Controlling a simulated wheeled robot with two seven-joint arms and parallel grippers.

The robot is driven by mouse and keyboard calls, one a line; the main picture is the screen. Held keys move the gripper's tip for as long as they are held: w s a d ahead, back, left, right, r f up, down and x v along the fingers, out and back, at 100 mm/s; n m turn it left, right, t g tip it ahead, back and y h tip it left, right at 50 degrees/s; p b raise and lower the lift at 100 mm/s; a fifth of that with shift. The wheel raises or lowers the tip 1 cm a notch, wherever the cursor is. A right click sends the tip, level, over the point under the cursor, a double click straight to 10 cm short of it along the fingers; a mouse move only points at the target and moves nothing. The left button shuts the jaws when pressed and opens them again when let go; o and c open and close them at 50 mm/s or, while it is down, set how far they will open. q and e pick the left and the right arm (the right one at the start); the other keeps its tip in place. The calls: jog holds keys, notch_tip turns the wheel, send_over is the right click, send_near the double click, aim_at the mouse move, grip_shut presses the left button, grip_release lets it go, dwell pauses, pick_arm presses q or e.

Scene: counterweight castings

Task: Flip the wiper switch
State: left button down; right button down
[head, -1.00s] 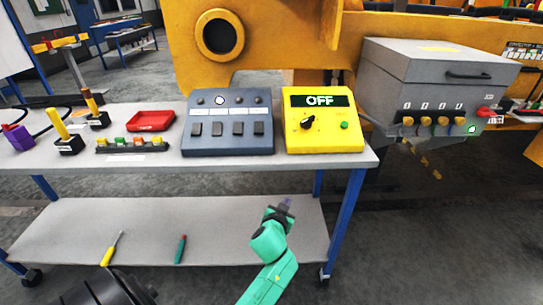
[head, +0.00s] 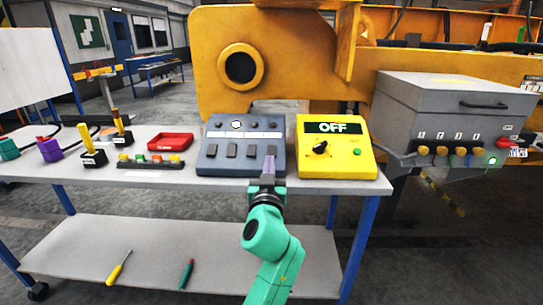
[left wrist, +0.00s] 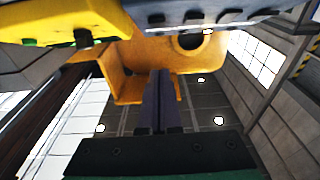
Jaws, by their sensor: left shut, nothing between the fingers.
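A blue-grey switch panel (head: 207,168) stands on the cart top, with a row of dark rocker switches (head: 232,151) below a white label strip (head: 243,135). The labels are too small to read, so I cannot tell which switch is the wiper one. My left gripper (head: 268,163) is shut and empty, pointing up in front of the panel's right end. Its fingers overlap the rightmost switch in the head view; I cannot tell whether they touch it. In the left wrist view the shut fingers (left wrist: 159,100) are below the panel edge (left wrist: 215,16). My right gripper is not in view.
A yellow box (head: 345,166) with a black knob and an "OFF" display stands right of the panel. A red tray (head: 170,141) and a strip of coloured buttons (head: 150,160) lie left. A grey cabinet (head: 440,105) is at right. Two screwdrivers lie on the lower shelf (head: 160,245).

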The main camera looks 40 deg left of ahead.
aim_at(272, 151)
pick_arm(q)
jog(key=w+a+f, duration=0.1)
jog(key=w, duration=0.1)
jog(key=w+a+f, duration=0.1)
jog(key=w+a, duration=0.3)
jog(key=w, duration=0.1)
jog(key=shift+a+f, duration=0.15)
jog(key=shift+f, duration=0.25)
